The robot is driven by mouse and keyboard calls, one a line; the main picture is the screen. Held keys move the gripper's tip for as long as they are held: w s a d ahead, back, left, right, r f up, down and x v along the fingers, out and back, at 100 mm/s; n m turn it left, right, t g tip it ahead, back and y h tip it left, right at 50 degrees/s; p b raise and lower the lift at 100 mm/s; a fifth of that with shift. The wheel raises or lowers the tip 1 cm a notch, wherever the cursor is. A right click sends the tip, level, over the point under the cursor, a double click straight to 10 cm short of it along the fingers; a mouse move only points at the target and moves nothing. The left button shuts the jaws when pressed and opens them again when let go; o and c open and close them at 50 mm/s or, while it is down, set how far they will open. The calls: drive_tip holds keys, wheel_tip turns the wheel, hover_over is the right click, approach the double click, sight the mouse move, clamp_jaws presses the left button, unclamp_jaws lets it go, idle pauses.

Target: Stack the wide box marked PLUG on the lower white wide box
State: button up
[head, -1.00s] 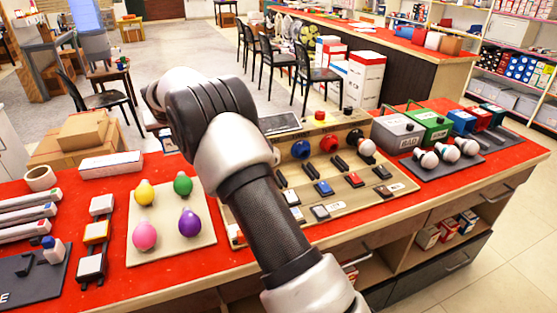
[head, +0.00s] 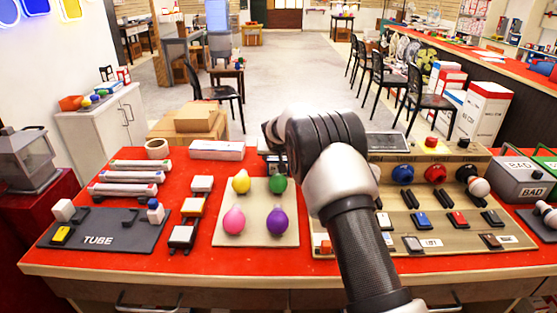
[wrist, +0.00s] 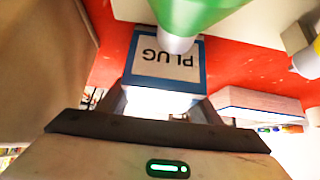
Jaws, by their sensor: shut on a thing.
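The wide box marked PLUG (wrist: 165,68) is blue-edged with a white label, upside down in the wrist view. My gripper (wrist: 160,103) is shut on its near end, one dark finger on each side. In the head view my own arm hides the gripper and most of what it holds. A long, low white box (head: 217,150) lies at the back of the red counter, left of my arm. It seems to be the white box at the right of the wrist view (wrist: 262,106), apart from the PLUG box. I cannot tell whether the PLUG box touches the counter.
A cream board (head: 256,238) with several coloured bulbs lies in front of my gripper's area. A green bulb (wrist: 195,14) is close in the wrist view. Cardboard boxes (head: 194,120) stand behind the white box. A switch panel (head: 450,225) is at right.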

drive_tip(key=shift+r, duration=0.1)
drive_tip(key=o, duration=1.2)
